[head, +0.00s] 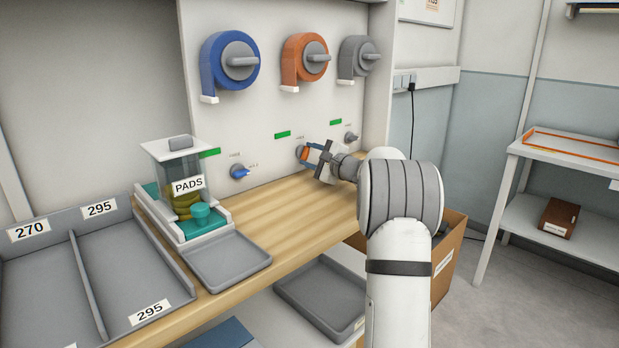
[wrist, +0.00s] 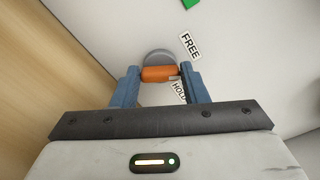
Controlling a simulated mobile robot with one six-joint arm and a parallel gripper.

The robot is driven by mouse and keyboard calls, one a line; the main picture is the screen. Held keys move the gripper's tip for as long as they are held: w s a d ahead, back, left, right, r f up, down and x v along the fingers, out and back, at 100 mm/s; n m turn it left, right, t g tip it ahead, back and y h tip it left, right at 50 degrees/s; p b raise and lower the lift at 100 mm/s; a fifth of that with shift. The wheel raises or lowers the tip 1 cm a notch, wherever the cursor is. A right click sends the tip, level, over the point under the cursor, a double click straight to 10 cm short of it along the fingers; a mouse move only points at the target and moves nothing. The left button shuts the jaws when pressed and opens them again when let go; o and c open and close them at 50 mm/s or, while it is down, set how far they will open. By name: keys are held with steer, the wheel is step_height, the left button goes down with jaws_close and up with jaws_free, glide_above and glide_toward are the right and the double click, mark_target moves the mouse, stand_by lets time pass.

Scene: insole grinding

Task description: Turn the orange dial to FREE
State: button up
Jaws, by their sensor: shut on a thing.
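The orange dial (wrist: 160,74) is on the white wall panel, with a grey round base behind it. In the wrist view its bar lies between the blue fingers of my gripper (wrist: 160,88), which are shut on it. The FREE label (wrist: 190,46) is up and right of the dial. The HOLD label (wrist: 180,93) is partly hidden beside the right finger; a small pointer mark on the dial's right end lies near it. In the head view my gripper (head: 313,154) reaches the orange dial (head: 305,153) below the orange reel.
A blue dial (head: 239,172) and a grey dial (head: 351,137) sit either side on the panel. Blue, orange (head: 291,62) and grey reels hang above. The pads dispenser (head: 180,195) and grey trays stand left on the wooden bench (head: 290,225). A cardboard box (head: 447,265) is below my arm.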

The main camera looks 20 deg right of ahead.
steer(key=n+b, duration=0.2)
steer(key=b, duration=0.1)
steer(key=f+n+b, duration=0.1)
steer(key=n+b, duration=0.1)
steer(key=b, duration=0.1)
steer(key=shift+a+b, duration=0.1)
steer(key=shift+b, duration=0.3)
steer(key=shift+r+n+b, duration=0.1)
steer(key=shift+n+b, duration=0.8)
steer(key=shift+b, duration=0.25)
steer(key=shift+r, duration=0.1)
steer(key=o, duration=1)
steer(key=shift+r, duration=0.15)
steer(key=v, duration=0.8)
